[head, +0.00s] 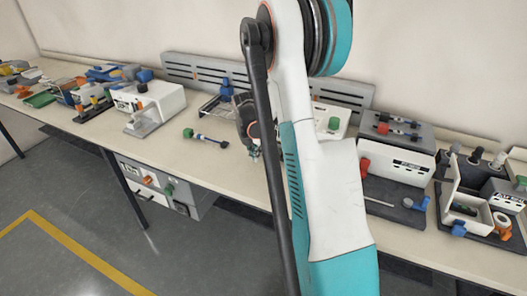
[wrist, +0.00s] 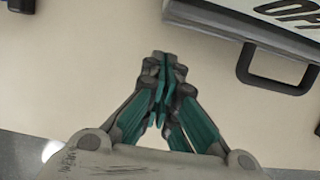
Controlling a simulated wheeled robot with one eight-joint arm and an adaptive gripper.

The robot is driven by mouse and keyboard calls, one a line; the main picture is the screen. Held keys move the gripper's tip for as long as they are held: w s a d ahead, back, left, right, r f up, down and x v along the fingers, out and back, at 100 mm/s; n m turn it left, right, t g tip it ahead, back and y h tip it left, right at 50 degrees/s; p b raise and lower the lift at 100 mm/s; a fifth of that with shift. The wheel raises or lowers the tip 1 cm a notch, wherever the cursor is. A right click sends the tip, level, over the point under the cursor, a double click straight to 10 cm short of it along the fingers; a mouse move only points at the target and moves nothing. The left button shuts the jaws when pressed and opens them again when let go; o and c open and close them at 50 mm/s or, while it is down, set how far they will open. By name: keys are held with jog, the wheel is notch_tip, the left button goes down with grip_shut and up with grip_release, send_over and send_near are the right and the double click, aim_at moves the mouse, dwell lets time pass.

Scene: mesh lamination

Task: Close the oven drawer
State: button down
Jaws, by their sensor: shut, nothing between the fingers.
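My gripper (wrist: 165,68) is shut and empty, with its teal and grey fingers together above the bench top. In the head view my gripper (head: 254,152) is low over the bench, partly hidden by my arm. In the wrist view a white panel (wrist: 280,12) with large dark letters, cut off by the frame, shows at the upper right. A dark U-shaped handle (wrist: 272,86) sticks out from it, to the right of my fingertips and apart from them. In the head view my arm covers most of this area, so how far the drawer stands out cannot be told.
A white box with a green knob (head: 334,123) shows behind my arm. A grey-topped machine (head: 398,150) stands to its right. A cabinet (head: 160,188) sits below.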

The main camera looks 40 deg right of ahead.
jog(key=p+v, duration=0.4)
jog(key=v, duration=0.6)
jog(key=shift+s+a, duration=0.15)
jog(key=shift+a, duration=0.2)
